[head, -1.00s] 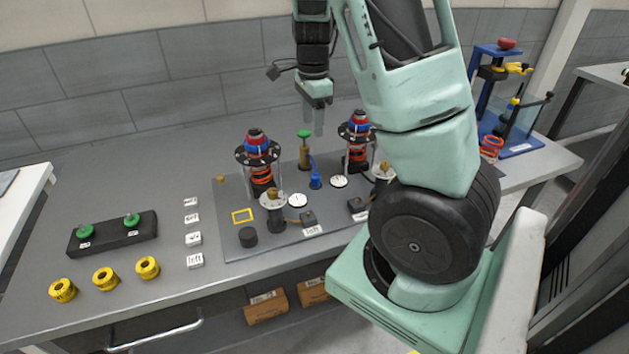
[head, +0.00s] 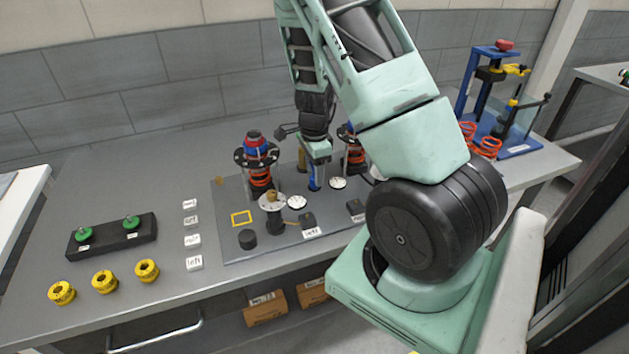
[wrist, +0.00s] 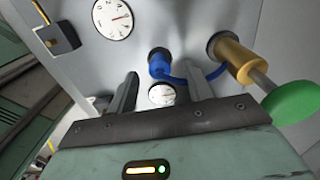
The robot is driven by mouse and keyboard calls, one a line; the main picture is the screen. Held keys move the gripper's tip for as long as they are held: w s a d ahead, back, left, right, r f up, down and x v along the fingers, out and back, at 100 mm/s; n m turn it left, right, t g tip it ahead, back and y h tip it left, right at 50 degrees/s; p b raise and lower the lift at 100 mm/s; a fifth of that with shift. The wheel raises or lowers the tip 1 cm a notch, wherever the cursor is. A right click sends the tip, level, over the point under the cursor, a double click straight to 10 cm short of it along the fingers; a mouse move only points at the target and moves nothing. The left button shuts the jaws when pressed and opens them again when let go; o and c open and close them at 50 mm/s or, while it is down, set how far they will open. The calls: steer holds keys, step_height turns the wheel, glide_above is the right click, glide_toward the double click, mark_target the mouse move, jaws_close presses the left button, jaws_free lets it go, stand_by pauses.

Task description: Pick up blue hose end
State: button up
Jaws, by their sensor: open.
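The blue hose end (wrist: 158,60) stands up from the grey board in the wrist view, and a blue hose curves from it to a brass cylinder (wrist: 232,58) with a green knob (wrist: 292,102). My gripper (wrist: 163,80) is open and empty. In the wrist view the hose end shows just past the fingertips, between their lines, with no contact visible. In the head view my gripper (head: 315,170) is low over the board, and the blue hose end (head: 314,185) shows at its fingertips, partly hidden by them.
Spring towers stand left (head: 258,165) and right (head: 353,150) of my gripper. White dials lie near the hose end, one (head: 297,202) at its left. A blue press stand (head: 490,85) is at the back right. The table's left back is clear.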

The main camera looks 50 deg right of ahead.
steer(key=shift+f, duration=1.4)
steer(key=c, duration=1.1)
steer(key=shift+r, duration=0.1)
